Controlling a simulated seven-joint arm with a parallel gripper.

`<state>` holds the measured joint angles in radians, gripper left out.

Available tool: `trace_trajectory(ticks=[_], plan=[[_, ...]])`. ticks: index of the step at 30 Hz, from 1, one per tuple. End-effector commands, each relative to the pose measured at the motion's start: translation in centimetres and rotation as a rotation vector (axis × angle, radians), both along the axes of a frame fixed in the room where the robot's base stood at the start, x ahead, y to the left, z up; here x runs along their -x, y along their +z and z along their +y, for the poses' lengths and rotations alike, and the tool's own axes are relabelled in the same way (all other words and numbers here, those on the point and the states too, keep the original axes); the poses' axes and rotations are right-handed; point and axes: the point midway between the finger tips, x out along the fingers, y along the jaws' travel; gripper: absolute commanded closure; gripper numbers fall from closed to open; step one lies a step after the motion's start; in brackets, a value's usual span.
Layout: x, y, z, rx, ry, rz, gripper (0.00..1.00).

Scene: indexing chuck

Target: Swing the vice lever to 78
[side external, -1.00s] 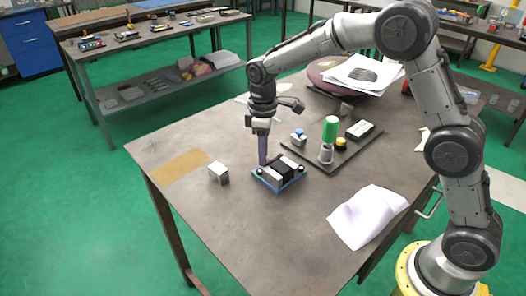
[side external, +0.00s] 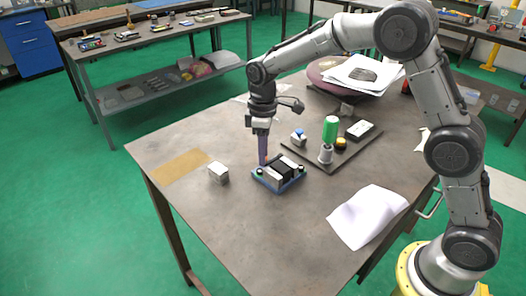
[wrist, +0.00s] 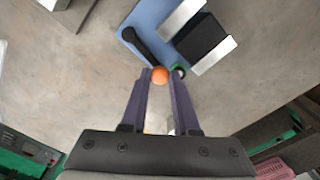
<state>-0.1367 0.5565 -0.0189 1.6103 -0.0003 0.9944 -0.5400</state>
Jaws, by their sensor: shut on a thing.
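The vice (side external: 279,180) stands on the table, a blue base with pale metal jaws and a black block between them. It also shows in the wrist view (wrist: 150,14), at the top. Its black lever (wrist: 145,47) runs from the base down to an orange ball knob (wrist: 160,75). My gripper (wrist: 160,80) has its two purple fingers closed on either side of the knob. In the side view my gripper (side external: 263,163) points down at the vice's far left edge; the knob is hidden there. I cannot read any scale marks.
A small pale block (side external: 218,173) sits left of the vice. A dark tray (side external: 345,160) with a green-topped part (side external: 330,131) and several small items lies behind to the right. White cloth or paper (side external: 367,216) lies at the front right. The table in front of the vice is clear.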

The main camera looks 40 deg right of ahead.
Motion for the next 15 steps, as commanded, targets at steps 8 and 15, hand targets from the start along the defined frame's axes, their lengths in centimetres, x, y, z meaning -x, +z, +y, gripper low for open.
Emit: trace_trajectory(ticks=[8, 15], plan=[[-0.6, 0.1, 0.0, -0.002, -0.086, -0.004, 1.0], [-1.7, 0.1, -0.4, -0.002, -0.269, -0.005, 1.0]])
